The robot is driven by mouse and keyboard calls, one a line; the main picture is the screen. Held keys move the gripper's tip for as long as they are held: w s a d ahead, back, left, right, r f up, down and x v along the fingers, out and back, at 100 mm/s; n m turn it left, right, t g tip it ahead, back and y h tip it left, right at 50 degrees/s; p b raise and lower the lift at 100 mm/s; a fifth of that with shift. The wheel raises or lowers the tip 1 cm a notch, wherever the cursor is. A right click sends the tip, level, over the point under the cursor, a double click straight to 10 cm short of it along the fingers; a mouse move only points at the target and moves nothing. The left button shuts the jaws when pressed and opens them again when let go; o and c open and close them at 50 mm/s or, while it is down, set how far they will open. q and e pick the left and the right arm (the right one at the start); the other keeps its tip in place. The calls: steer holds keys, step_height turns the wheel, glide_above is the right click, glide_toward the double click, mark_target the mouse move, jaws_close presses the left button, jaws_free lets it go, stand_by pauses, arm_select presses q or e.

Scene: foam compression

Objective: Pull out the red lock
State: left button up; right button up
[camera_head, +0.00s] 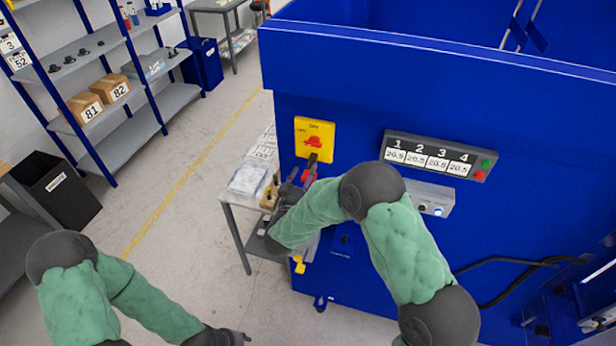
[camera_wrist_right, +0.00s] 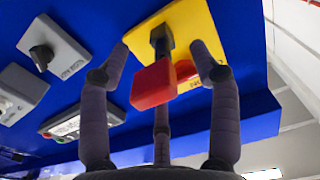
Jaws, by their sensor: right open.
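The red lock (camera_wrist_right: 152,86) is a red block on a dark shackle in front of the yellow switch plate (camera_wrist_right: 200,30). Part of a red knob (camera_wrist_right: 186,70) shows behind it. In the head view the yellow plate (camera_head: 326,130) is on the blue machine's front, and a bit of red (camera_head: 309,175) shows by my fingers. My right gripper (camera_wrist_right: 160,62) is open, its fingers on either side of the lock with gaps visible; a third finger is below it. It also shows in the head view (camera_head: 300,175). My left gripper (camera_head: 232,337) is partly cut off at the bottom edge.
The blue machine (camera_head: 480,85) fills the right side, with a numbered display panel (camera_head: 437,156) and a grey control box (camera_head: 430,198) right of the plate. A small grey table (camera_head: 236,203) with a clear bag (camera_head: 247,180) stands to the left. Open floor lies farther left.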

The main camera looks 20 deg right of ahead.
steer(key=shift+s+d, duration=0.2)
steer(key=shift+d, duration=0.1)
steer(key=shift+b, duration=0.3)
stand_by(0.6)
steer(key=shift+a, duration=0.1)
jaws_close()
steer(key=shift+s+a+f, duration=0.1)
steer(key=shift+s+a, duration=0.1)
steer(key=shift+s, duration=0.05)
steer(key=shift+v, duration=2.6)
